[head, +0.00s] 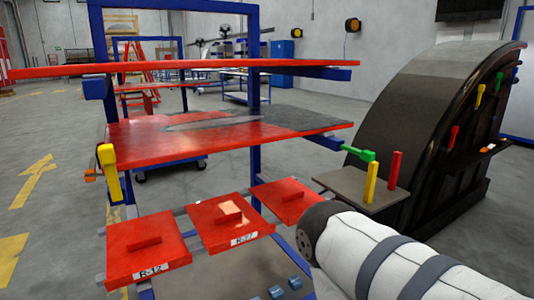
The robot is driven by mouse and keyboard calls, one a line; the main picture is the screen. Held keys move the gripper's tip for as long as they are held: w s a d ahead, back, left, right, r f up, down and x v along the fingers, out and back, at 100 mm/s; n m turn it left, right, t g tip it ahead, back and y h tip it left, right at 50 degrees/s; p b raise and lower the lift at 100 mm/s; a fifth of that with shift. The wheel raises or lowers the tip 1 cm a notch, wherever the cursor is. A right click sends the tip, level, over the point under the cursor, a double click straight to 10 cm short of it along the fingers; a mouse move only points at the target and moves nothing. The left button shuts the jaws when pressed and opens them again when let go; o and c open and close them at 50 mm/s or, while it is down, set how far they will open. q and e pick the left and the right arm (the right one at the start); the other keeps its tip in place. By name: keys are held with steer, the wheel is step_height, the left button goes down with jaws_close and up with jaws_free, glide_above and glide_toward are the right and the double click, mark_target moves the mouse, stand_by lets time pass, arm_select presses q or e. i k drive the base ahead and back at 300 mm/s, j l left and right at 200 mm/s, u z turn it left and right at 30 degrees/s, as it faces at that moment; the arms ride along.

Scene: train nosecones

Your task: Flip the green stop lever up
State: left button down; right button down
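A green lever (358,152) sits at the right end of the blue and red rack, just beyond the middle red shelf (190,142). It lies nearly flat, with its right end a little lower, close above the top of a yellow upright bar. More small green parts (498,82) show on the dark curved nosecone (440,100) at the right. My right arm, white with grey bands, crosses the lower right. I see no gripper fingers. My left arm and gripper are outside the picture.
A yellow bar (371,182) and a red bar (394,170) stand at a small grey plate (345,185). Red trays (147,248) project from the rack's lower front. A yellow lever (108,172) hangs at the rack's left. Open floor lies left.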

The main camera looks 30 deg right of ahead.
mark_target(366, 156)
steer(key=z, duration=1.45)
